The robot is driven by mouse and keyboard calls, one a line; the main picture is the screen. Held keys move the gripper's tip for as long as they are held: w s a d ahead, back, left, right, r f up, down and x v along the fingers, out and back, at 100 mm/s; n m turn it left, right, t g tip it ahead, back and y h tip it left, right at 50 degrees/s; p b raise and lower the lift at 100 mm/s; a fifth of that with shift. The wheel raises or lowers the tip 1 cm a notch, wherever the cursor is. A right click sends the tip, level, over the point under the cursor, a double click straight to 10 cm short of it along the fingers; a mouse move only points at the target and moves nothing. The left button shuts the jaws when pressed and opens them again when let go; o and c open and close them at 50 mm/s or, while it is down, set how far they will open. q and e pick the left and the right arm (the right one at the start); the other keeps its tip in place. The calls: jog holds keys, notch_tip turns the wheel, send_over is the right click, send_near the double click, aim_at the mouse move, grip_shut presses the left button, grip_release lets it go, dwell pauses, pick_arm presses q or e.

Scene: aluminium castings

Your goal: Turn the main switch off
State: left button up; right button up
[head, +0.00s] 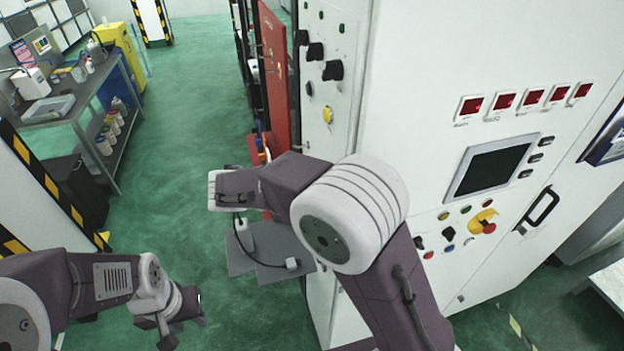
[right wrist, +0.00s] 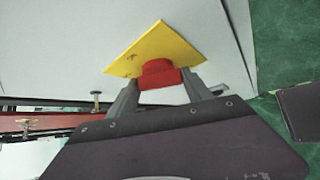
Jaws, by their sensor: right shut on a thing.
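The main switch is a red knob (right wrist: 160,76) on a yellow plate (right wrist: 145,45), fixed to a white panel. It shows in the right wrist view; in the head view I cannot make it out, and my right arm crosses in front of the cabinet side. My right gripper (right wrist: 161,86) has its two fingers on either side of the red knob and is shut on it. In the head view the right fingers are hidden. My left gripper (head: 182,316) hangs over the green floor at the lower left, away from the cabinet; its fingers are too unclear to judge.
The white control cabinet (head: 430,110) fills the right, with red displays, a screen (head: 495,167) and a yellow-and-red emergency button (head: 483,222). A red panel (head: 273,70) stands at its far end. A bench (head: 75,110) and black bin (head: 75,190) stand left. Green floor between is clear.

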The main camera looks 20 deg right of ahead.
pick_arm(q)
jog(key=shift+r+p, duration=0.5)
jog(key=shift+r, duration=0.3)
pick_arm(e)
jog(key=shift+r+g, duration=0.15)
jog(key=shift+g, duration=0.15)
jog(key=o, duration=1.4)
jog(key=shift+c, duration=0.2)
jog(key=shift+a, duration=0.1)
pick_arm(q)
notch_tip(320, 180, down, 3)
jog(key=b, duration=0.2)
jog(key=shift+r+b, duration=0.2)
jog(key=shift+b, duration=0.15)
pick_arm(e)
jog(key=v, duration=0.9)
